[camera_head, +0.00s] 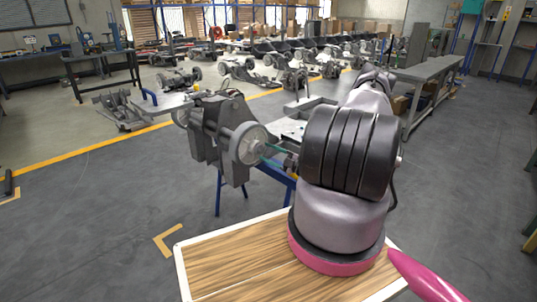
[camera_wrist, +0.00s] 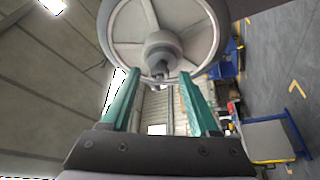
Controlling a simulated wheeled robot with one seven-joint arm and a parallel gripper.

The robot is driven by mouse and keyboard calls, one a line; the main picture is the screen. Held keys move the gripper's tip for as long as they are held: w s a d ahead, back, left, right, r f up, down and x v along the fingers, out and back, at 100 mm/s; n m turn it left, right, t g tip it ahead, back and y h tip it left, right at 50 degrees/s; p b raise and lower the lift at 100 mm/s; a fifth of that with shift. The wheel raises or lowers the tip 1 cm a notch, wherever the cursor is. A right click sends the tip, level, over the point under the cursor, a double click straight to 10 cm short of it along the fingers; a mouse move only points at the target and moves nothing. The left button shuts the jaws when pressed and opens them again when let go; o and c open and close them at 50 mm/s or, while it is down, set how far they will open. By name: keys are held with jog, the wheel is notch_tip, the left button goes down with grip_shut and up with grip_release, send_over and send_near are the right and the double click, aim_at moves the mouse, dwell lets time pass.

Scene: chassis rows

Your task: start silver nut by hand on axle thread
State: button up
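A wheel (camera_head: 247,144) with a pale spoked rim is mounted on the dark chassis assembly at the picture's middle left. It fills the top of the wrist view (camera_wrist: 160,35), with a round hub and a short dark axle end (camera_wrist: 158,68) at its centre. My gripper (camera_wrist: 159,74) has two teal fingers, which stand apart on either side of the axle end in that view. I see clear space between them and nothing clearly held. I cannot make out the silver nut apart from the axle end.
The chassis stands on a blue-legged stand (camera_head: 219,195). A wooden-topped board with a white edge (camera_head: 177,262) lies beneath my arm. A grey workbench (camera_head: 432,68) is at the right rear, with rows of chassis behind.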

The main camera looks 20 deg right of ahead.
jog(key=v, duration=1)
jog(key=shift+s+d, duration=0.25)
jog(key=shift+s, duration=0.05)
jog(key=shift+f, duration=0.1)
